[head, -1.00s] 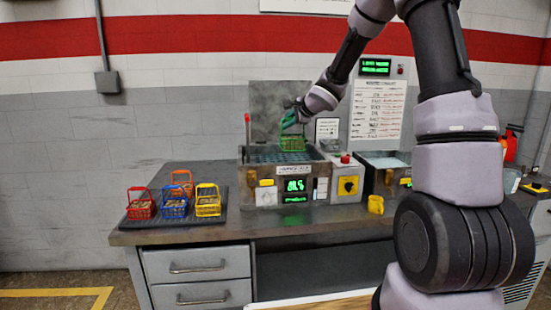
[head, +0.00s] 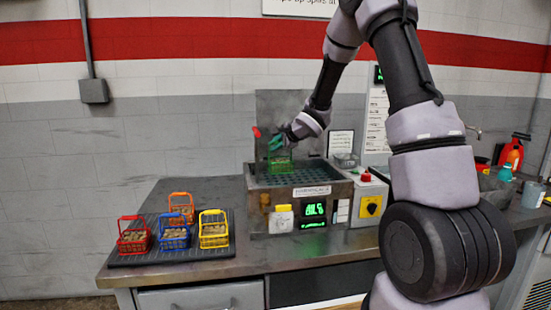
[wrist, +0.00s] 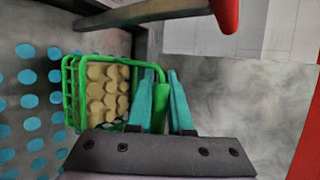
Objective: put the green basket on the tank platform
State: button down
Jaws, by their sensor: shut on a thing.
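The green basket (head: 280,166), with tan pieces inside, is at the tank on the bench. In the head view it shows over the back left of the tank platform (head: 310,178), a dark plate with teal holes. My gripper (head: 276,143) is shut on the basket's handle from above. In the wrist view the teal fingers (wrist: 162,88) close around the green handle, and the basket (wrist: 70,92) shows left of them, beside the perforated platform (wrist: 28,125). I cannot tell whether the basket's bottom touches the platform.
A red-tipped lever (head: 257,132) stands at the tank's left back corner, close to my gripper, and looms large in the wrist view (wrist: 224,12). A raised panel stands behind the tank. Red, blue, orange and yellow baskets (head: 213,230) sit on a dark tray at left.

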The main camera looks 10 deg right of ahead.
aim_at(284, 166)
jog(key=shift+f, duration=1.85)
jog(key=shift+f, duration=0.15)
jog(key=c, duration=0.8)
grip_release()
jog(key=shift+c, duration=0.2)
